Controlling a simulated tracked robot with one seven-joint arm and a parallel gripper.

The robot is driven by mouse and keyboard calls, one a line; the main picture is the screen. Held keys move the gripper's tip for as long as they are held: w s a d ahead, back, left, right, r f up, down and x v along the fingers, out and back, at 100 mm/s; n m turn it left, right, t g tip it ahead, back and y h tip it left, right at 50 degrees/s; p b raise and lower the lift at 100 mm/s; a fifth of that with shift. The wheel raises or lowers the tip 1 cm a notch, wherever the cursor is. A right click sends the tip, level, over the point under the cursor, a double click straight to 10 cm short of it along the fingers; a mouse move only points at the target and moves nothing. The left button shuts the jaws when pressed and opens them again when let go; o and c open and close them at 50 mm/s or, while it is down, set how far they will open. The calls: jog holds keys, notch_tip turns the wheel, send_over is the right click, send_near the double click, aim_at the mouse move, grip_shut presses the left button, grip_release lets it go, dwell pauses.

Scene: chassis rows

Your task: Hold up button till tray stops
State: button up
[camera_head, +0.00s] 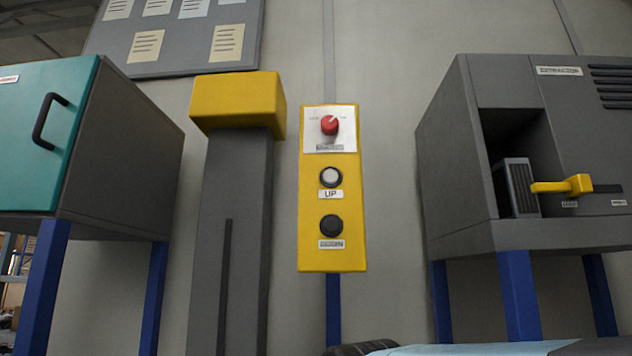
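The UP button (331,176) is a round white button in a dark ring, with an "UP" label under it. It sits mid-height on a yellow control panel (312,258) on the wall. Below it is a black button (331,225) with a label too small to read. Above it is a red knob (329,125) on a white plate. Nothing touches the UP button. No tray can be made out for certain; a pale grey-blue surface (465,350) and a dark rounded part show only at the bottom edge. My gripper is not in view.
A grey column (232,185) with a yellow cap (236,99) stands just left of the panel. A teal-fronted cabinet (40,130) is at far left. A grey extractor cabinet (585,130) with a yellow lever (562,187) is at right. The space before the panel looks clear.

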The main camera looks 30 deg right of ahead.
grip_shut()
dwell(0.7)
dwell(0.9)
